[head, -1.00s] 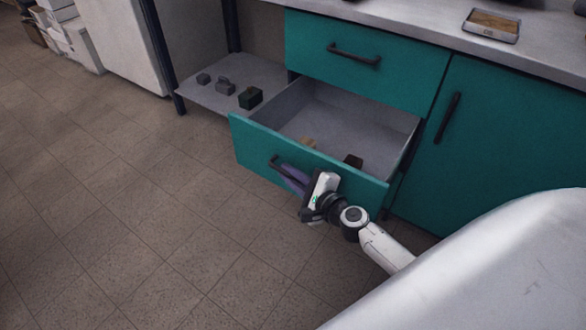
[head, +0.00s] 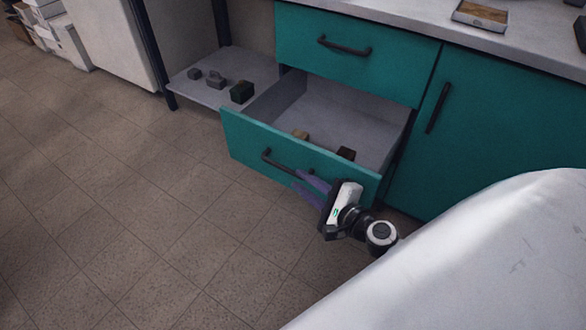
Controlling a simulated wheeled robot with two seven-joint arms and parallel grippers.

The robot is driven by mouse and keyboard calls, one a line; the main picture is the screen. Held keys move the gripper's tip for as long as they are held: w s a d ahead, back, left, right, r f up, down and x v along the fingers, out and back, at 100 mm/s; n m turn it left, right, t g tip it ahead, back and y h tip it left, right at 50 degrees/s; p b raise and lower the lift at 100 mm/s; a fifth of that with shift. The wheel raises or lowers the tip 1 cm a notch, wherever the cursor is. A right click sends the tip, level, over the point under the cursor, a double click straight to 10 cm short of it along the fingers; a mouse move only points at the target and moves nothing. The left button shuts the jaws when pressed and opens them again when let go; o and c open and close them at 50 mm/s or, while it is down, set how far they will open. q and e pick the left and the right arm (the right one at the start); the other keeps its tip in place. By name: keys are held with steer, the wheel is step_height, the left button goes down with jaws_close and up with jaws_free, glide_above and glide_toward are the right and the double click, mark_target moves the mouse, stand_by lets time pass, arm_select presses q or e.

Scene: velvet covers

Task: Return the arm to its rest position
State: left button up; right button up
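My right gripper (head: 298,181) is in front of the open lower drawer (head: 228,135), near the right end of its dark handle (head: 280,164). Its two purple fingers look spread apart with nothing between them. The white and black gripper body and wrist lie to the lower right of the fingers. Whether a finger still touches the handle cannot be told. My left gripper is not in view.
A closed teal drawer (head: 390,65) is above and a closed teal door (head: 455,130) is at right. A low shelf (head: 205,88) with small grey objects and a dark green block (head: 242,92) is at left. The tiled floor (head: 130,210) is clear in front.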

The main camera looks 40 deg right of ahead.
steer(key=shift+s+d+r, duration=0.1)
steer(key=shift+s+r, duration=0.05)
steer(key=shift+s, duration=0.55)
